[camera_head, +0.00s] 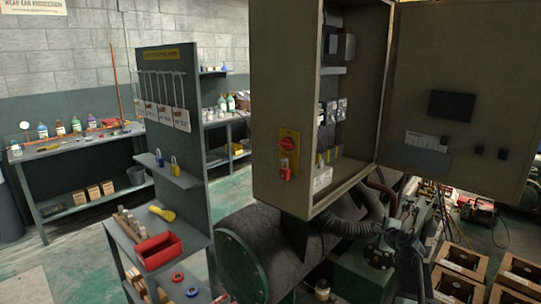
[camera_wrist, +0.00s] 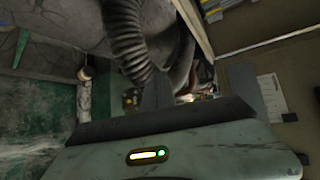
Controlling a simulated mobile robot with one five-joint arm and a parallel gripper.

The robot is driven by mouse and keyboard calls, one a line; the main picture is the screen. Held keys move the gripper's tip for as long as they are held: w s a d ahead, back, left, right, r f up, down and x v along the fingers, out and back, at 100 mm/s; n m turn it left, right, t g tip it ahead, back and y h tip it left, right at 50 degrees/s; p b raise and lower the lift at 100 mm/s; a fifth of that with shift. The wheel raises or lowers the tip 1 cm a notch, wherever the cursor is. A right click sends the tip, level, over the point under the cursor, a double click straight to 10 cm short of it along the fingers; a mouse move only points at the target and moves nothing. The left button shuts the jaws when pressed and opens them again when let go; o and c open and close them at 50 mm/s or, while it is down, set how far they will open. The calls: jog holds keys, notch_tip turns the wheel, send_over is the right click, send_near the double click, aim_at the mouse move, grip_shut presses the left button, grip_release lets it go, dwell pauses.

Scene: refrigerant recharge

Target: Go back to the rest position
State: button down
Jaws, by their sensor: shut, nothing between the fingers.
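My gripper (camera_wrist: 158,86) shows in the wrist view as a dark tapered shape above a grey-green housing with a small lit indicator. Its fingers are together, and I see nothing held in them. A dark ribbed hose (camera_wrist: 130,35) runs down behind the fingers. In the head view, a grey jointed shape at the lower right, in front of the machinery, looks like part of my arm; its end is hard to make out there.
An open electrical cabinet (camera_head: 268,95) with a red-and-yellow switch (camera_head: 289,141) stands at centre, its door (camera_head: 425,55) swung right. A ribbed hose (camera_head: 345,226) and large dark tank (camera_head: 262,245) are below. A tool stand (camera_head: 175,95) is left; boxes (camera_head: 461,262) sit lower right.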

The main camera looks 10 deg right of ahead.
jog(key=s+a+f+n+g+y+p, duration=0.15)
jog(key=a+n, duration=0.25)
jog(key=a, duration=0.4)
jog(key=s+a+f+n+g+y, duration=0.1)
jog(key=a+f+n+g, duration=0.15)
jog(key=a, duration=0.45)
jog(key=s+a+f+n+g+y, duration=0.1)
jog(key=s+a+f+n+y, duration=0.2)
jog(key=a, duration=0.5)
jog(key=s+a+f+n+g+h+p, duration=0.2)
jog(key=s+a+n+g, duration=0.6)
jog(key=s+a+n, duration=0.4)
jog(key=s+a+f+h, duration=0.1)
jog(key=s+a+f, duration=0.1)
jog(key=s, duration=0.3)
jog(key=shift+n+g+h+p, duration=0.3)
jog(key=shift+n+g+h, duration=0.05)
jog(key=shift+g, duration=0.05)
